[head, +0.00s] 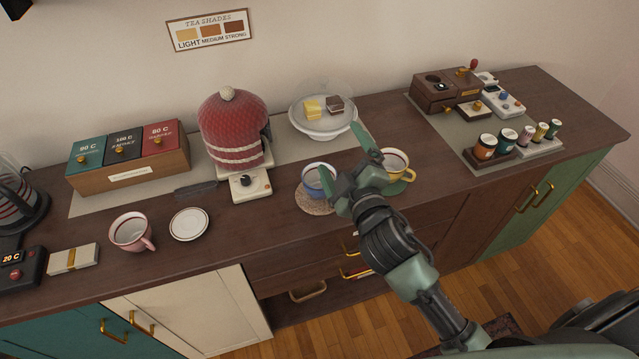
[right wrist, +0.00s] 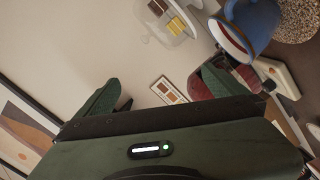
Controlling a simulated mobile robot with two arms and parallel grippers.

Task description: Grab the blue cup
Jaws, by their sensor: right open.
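The blue cup (head: 317,180) stands upright on a round woven coaster (head: 314,204) near the counter's front edge. My right gripper (head: 342,150) is open and empty, right beside the cup in the head view, and hides its right side. In the right wrist view, the blue cup (right wrist: 259,22) shows at the upper right, outside the gap between the open fingers of the gripper (right wrist: 157,86). I cannot tell whether a finger touches the cup. My left gripper is not in view.
A yellow cup (head: 396,160) on a green saucer stands just right of the gripper. A cake stand (head: 325,128) and a red knitted cosy (head: 233,130) stand behind. A pink cup (head: 128,232) and a white saucer (head: 189,224) are to the left.

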